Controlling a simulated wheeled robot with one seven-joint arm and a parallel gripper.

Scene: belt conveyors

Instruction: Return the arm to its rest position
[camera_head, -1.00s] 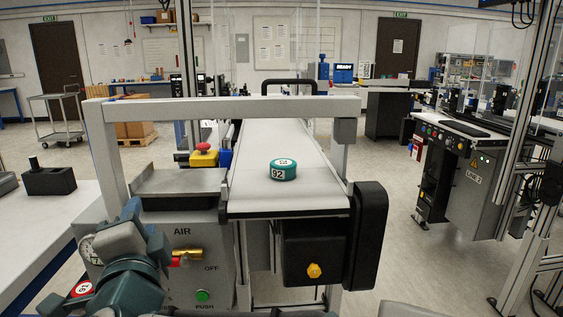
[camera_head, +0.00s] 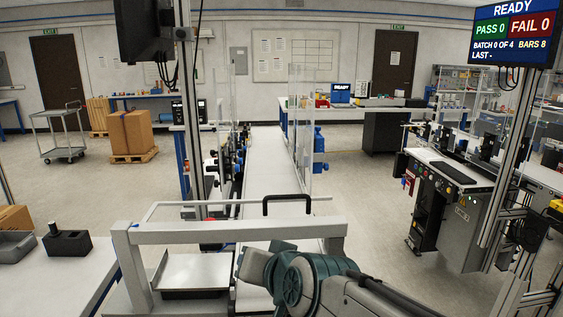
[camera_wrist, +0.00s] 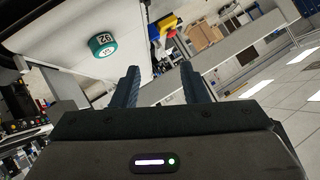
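My arm (camera_head: 300,280) reaches in from the bottom right of the head view, its teal joint in front of the near end of the belt. My gripper (camera_wrist: 158,75) shows in the wrist view with its two dark fingers apart and nothing between them. A teal round puck marked 02 (camera_wrist: 102,45) lies on the white belt to the left of the fingers, clear of them. In the head view the puck and the gripper's fingers are hidden or out of frame.
A grey frame bar (camera_head: 235,232) crosses the near end of the conveyor (camera_head: 272,165). A black handle (camera_head: 287,199) stands behind it. A white table (camera_head: 50,272) with a dark block (camera_head: 67,243) is at left. A control cabinet (camera_head: 455,205) stands at right.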

